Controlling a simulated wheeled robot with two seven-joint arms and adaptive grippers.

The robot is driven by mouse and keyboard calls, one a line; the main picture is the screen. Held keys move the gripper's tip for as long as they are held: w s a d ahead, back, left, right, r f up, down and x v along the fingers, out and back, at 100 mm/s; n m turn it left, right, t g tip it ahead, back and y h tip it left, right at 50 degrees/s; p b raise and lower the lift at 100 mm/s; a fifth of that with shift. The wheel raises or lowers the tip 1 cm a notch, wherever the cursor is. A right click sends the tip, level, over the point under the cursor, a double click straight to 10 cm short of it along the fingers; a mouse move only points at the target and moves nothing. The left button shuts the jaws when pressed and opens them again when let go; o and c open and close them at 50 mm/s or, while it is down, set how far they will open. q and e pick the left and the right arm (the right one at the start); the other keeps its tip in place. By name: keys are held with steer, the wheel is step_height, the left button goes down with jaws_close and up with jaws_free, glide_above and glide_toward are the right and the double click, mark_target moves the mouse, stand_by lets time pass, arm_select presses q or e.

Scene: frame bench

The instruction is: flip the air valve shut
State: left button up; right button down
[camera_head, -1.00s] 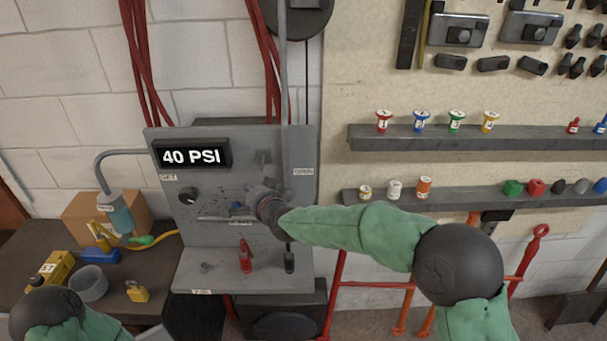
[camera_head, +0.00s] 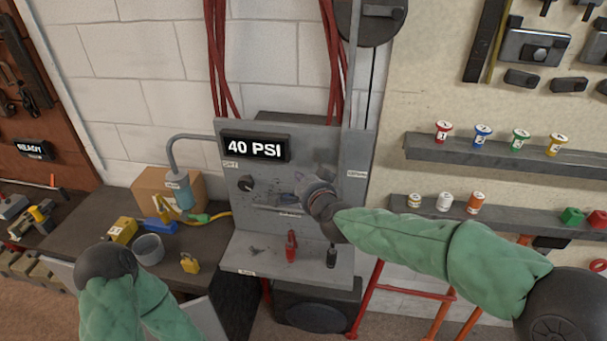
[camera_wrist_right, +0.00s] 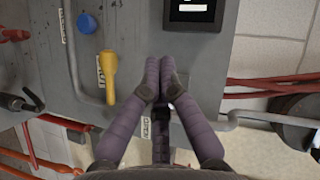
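The grey air panel (camera_head: 240,235) stands against the wall with a lit "40 PSI" display (camera_head: 255,148). In the right wrist view, a yellow lever-like handle (camera_wrist_right: 108,72), apparently the air valve's, lies along a grey pipe on the panel, near a blue round knob (camera_wrist_right: 87,23). The handle is not clear in the head view. My right gripper (camera_head: 318,195) is in front of the panel's middle. In the wrist view its fingers (camera_wrist_right: 158,75) are together, beside the yellow handle and apart from it in the picture. Nothing shows between them.
A red padlock (camera_head: 291,247) and a black item (camera_head: 331,257) are at the panel's lower ledge. A bench with a cardboard box (camera_head: 165,190), grey cup (camera_head: 149,249) and yellow padlock (camera_head: 190,263) is on the left. Shelves (camera_head: 490,152) hold small items on the right.

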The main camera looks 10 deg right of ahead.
steer(key=shift+s+a+r, duration=0.3)
steer(key=shift+s+r, duration=0.3)
steer(key=shift+s, duration=0.3)
steer(key=shift+a, duration=0.1)
